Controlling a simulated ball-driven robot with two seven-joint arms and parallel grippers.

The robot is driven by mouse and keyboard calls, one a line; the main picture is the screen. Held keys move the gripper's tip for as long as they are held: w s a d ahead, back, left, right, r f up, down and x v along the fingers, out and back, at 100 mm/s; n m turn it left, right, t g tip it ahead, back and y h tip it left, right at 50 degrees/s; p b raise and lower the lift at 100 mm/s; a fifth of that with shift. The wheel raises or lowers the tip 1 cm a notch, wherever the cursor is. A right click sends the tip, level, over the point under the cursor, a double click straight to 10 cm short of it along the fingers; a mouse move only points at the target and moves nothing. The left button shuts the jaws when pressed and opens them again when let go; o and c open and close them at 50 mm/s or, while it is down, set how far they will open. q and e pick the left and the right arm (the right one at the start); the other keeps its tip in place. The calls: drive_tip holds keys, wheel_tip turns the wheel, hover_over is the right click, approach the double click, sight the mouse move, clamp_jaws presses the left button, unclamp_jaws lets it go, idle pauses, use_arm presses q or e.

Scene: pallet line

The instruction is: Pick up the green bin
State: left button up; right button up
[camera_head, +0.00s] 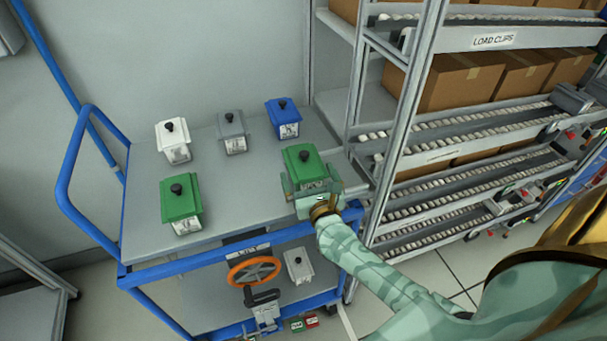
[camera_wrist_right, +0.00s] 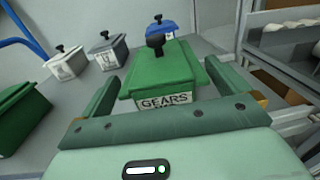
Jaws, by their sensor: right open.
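A green bin (camera_head: 302,158) with a black knob on its lid stands at the right end of the cart's grey top. It also shows in the right wrist view (camera_wrist_right: 163,76), with a label reading "GEARS" on its front. A second green bin (camera_head: 181,203) stands at the front left of the top, and part of it shows in the right wrist view (camera_wrist_right: 18,115). My right gripper (camera_head: 312,184) is open, with one finger on each side of the right green bin's near part. I cannot tell whether the fingers touch it. My left gripper is not in view.
White (camera_head: 173,142), grey (camera_head: 232,131) and blue (camera_head: 283,118) bins stand along the back of the cart top (camera_head: 145,220). A blue rail (camera_head: 88,130) rises at its left. A roller rack (camera_head: 400,100) with cardboard boxes (camera_head: 462,80) stands close on the right.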

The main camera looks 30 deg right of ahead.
sight(306, 166)
drive_tip(key=x, duration=0.3)
drive_tip(key=shift+w+d+f, duration=0.15)
drive_tip(key=shift+w+f, duration=0.05)
drive_tip(key=shift+r, duration=0.15)
drive_tip(key=c, duration=1.3)
